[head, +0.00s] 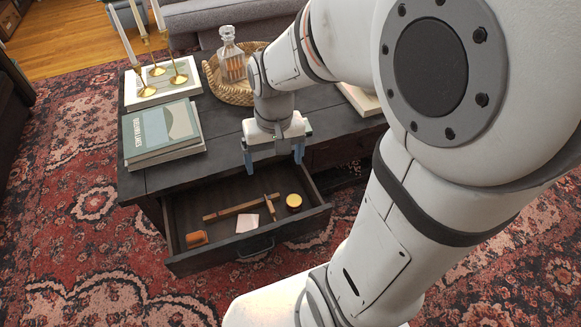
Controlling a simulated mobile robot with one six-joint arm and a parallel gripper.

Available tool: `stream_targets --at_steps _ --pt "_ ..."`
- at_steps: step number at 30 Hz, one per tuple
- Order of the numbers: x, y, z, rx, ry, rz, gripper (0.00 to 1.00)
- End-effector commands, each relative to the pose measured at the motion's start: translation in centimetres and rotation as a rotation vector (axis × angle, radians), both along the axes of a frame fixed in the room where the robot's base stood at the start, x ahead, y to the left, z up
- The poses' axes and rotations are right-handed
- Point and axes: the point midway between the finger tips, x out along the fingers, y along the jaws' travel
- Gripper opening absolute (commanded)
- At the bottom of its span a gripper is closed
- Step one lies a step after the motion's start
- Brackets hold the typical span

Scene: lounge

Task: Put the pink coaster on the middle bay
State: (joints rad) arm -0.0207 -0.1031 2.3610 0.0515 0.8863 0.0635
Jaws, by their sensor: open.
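A small flat pink square (247,222), which looks like the pink coaster, lies in the open drawer (215,257) of the dark wooden table, near the drawer's front wall. A wooden strip (232,209) lies behind it, and a shorter wooden piece (270,207) stands just to its right. My gripper (274,166) is open, with its blue fingers spread and pointing down. It is above the back of the drawer, behind the pink square and apart from it. I see nothing between the fingers. I cannot tell which part of the drawer is the middle bay.
An orange-brown object (197,239) lies at the drawer's left, and a round amber jar (293,201) at its right. On the tabletop (222,128) are stacked books (163,134), brass candlesticks (178,73) and a woven tray (232,96) with a glass decanter (231,64).

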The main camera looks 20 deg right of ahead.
Motion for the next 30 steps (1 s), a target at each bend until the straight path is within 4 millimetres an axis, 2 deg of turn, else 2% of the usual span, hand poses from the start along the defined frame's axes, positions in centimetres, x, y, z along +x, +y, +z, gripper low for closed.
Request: stream_targets --at_steps 1,3,9,19,22,26,30 --pt "-1.4 -0.3 0.9 -0.008 -0.029 0.015 0.87" --pt "-3.0 -0.7 1.6 -0.02 -0.056 0.035 0.87" --pt "-5.6 -1.4 2.4 -0.041 -0.1 0.066 0.87" --pt "-5.9 -1.5 2.5 -0.045 -0.105 0.072 0.87" --pt "-5.9 -1.4 3.1 -0.044 -0.106 0.072 0.87" --pt "-5.8 -1.4 6.0 -0.042 -0.116 0.07 0.87" --pt "-5.7 -1.3 11.2 -0.04 -0.137 0.066 0.87"
